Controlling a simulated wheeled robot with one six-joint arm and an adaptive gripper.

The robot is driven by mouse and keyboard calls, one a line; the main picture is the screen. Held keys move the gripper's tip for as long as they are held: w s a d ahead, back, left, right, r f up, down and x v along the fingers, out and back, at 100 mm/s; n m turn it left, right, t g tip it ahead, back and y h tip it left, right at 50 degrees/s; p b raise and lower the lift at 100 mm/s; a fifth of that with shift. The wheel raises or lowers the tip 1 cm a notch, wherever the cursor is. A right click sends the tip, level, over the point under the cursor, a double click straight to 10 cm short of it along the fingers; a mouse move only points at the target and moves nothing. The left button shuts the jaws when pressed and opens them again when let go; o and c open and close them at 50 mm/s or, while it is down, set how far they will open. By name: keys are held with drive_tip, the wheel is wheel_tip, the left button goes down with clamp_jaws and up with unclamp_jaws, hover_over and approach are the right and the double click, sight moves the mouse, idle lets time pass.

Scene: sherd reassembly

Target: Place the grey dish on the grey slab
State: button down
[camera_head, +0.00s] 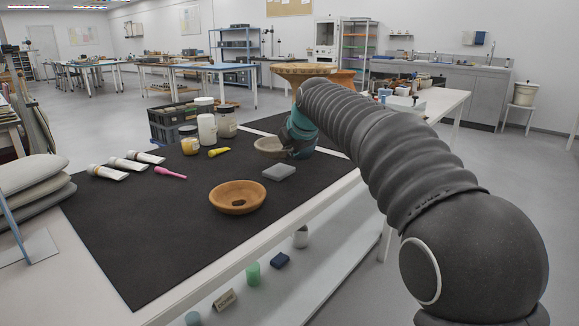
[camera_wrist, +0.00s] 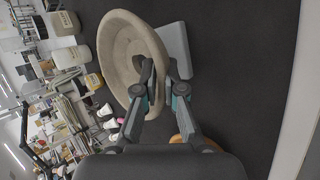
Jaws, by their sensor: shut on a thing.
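The grey dish (camera_head: 268,147), a round shallow beige-grey bowl, is beyond the slab in the head view, apart from it in the picture. My gripper (camera_head: 291,153) is shut on the dish's near right rim. In the wrist view the dish (camera_wrist: 113,55) fills the upper left, and my gripper (camera_wrist: 160,70) has one finger inside its wall and one outside. The grey slab (camera_head: 279,172) lies flat and bare on the dark mat. In the wrist view the slab (camera_wrist: 180,52) is partly hidden behind the dish and a finger. I cannot tell the dish's exact height above the mat.
An orange-brown bowl (camera_head: 238,197) sits on the dark mat (camera_head: 150,235), nearer than the slab. A yellow tube (camera_head: 218,152), pink tool (camera_head: 170,173), white tubes (camera_head: 108,172) and jars (camera_head: 207,130) stand or lie to the left. The near left mat is clear.

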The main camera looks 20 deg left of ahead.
drive_tip(key=shift+f+b, duration=0.3)
drive_tip(key=shift+f, duration=1.65)
drive_tip(key=shift+f, duration=0.15)
drive_tip(key=c, duration=1.3)
unclamp_jaws()
